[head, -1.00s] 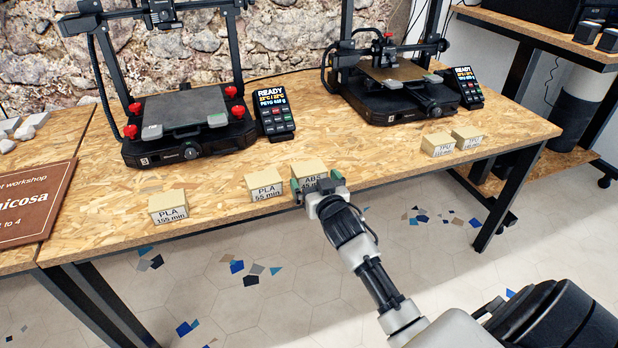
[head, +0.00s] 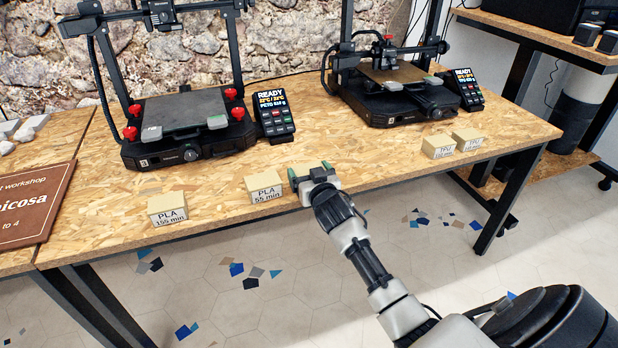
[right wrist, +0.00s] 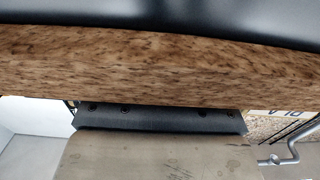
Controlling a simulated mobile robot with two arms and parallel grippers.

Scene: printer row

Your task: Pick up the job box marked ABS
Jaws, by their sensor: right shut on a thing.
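My right gripper (head: 312,178) is above the front part of the table, right of the PLA 55 min box (head: 264,188). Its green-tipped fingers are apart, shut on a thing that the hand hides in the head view. The box marked ABS does not show in the head view now; it stood between these fingers a second ago. My left gripper is not in view.
A PLA 155 min box (head: 168,208) stands further left. Two light boxes (head: 438,147) stand at the right. Two printers, one left (head: 188,130) and one right (head: 395,92), stand behind, with control panels beside them. The table front edge is close to the gripper.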

